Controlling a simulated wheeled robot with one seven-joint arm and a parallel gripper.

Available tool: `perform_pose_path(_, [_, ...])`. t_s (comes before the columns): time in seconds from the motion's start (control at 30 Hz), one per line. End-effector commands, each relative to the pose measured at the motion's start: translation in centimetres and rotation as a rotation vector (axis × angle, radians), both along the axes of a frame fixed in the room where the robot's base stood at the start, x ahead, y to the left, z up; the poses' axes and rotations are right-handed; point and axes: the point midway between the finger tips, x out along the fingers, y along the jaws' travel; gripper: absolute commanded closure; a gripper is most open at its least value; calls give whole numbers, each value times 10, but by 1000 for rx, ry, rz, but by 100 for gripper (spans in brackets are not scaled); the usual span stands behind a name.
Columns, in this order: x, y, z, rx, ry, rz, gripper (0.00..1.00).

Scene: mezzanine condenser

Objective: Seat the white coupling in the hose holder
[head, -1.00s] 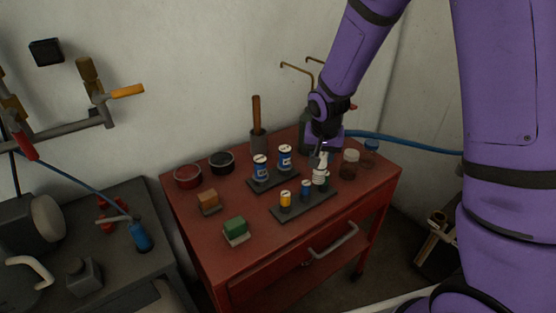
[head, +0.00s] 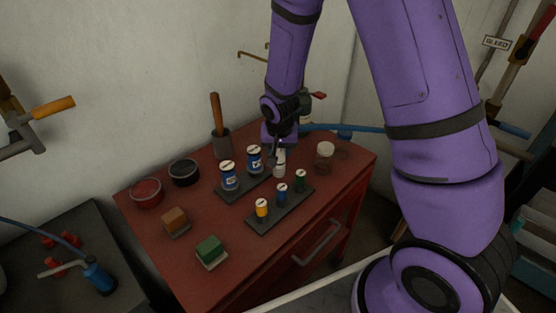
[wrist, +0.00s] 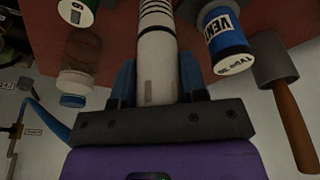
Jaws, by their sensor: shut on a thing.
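The white coupling (head: 279,168) is a white cylinder with dark bands, also seen large in the wrist view (wrist: 156,50). My gripper (head: 280,147) is shut on it, with one blue-grey finger on each side in the wrist view (wrist: 157,84). It hangs roughly upright near the right end of the back dark strip (head: 246,190) on the red cart; I cannot tell if it touches anything below. That strip carries two large blue-and-white cylinders, one marked VENT in the wrist view (wrist: 228,40). I cannot tell which fixture is the hose holder.
A front strip (head: 262,221) holds yellow, blue and green cylinders. A clear white-lidded jar (head: 325,156) stands right of the coupling. A wooden-handled tool in a grey cup (head: 221,145) and red and black bowls stand behind and left. A blue hose (head: 345,128) runs behind the cart.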

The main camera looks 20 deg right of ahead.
Motion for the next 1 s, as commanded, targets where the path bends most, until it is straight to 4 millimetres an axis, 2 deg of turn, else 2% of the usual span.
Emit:
perform_pose_path(0.33, [-1,0,-38,-1,2,2,98])
perform_pose_path(0.73, [0,0,-42,0,1,0,98])
perform_pose_path(0.77, [0,0,-42,0,1,0,54])
perform_pose_path(0.8, [0,0,-42,0,1,0,44])
perform_pose_path(0.83, [0,0,-42,0,1,0,38])
perform_pose_path(0.87, [0,0,-42,0,1,0,35])
perform_pose_path(1.0, [0,0,-42,0,1,0,35])
